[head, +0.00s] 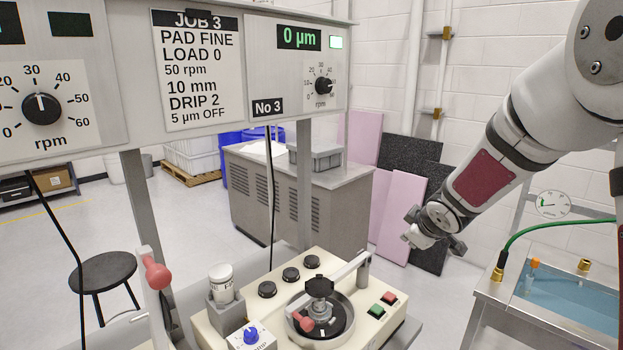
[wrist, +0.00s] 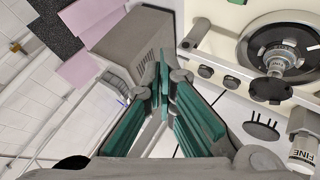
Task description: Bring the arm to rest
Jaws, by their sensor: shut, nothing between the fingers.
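My arm comes in from the upper right of the head view, bent downward. My gripper (head: 428,236) hangs in the air at its end, right of and above the polishing machine (head: 262,306). In the wrist view the teal-padded fingers of my gripper (wrist: 162,80) come together at their tips, with nothing between them. The machine has a round bowl (head: 345,318) with a black knob (head: 320,286) over its middle. The bowl also shows at the upper right of the wrist view (wrist: 243,45). My gripper appears apart from everything around it.
A water tank (head: 570,300) with a green hose (head: 540,228) stands at the lower right. A grey cabinet (head: 290,205) and leaning pink and black slabs (head: 400,205) are behind. A panel with dials (head: 297,65) spans the upper left. A stool (head: 104,272) stands at left.

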